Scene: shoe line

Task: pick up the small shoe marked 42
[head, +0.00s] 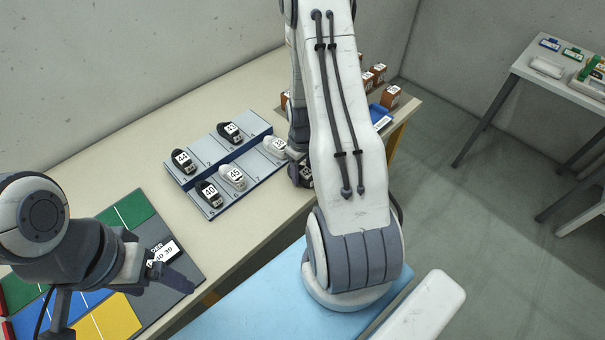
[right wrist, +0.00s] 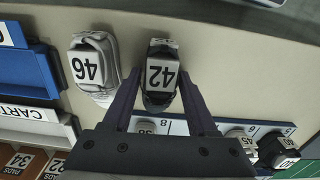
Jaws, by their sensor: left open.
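The small black shoe marked 42 (right wrist: 160,76) stands upright on the table in the right wrist view. My right gripper (right wrist: 161,80) is open, with one finger on each side of it and narrow gaps visible. In the head view the dark shoe (head: 306,175) shows partly beside the right gripper (head: 299,170), mostly hidden by my right arm. My left gripper (head: 181,272) is open and empty over the grey part of the mat at the lower left.
A white shoe marked 46 (right wrist: 92,68) stands close beside shoe 42. A grey-blue stepped rack (head: 208,154) holds several black and white shoes. Brown boxes (head: 391,96) and a blue bin (head: 380,115) are at the table's far end. Bare table lies between rack and mat.

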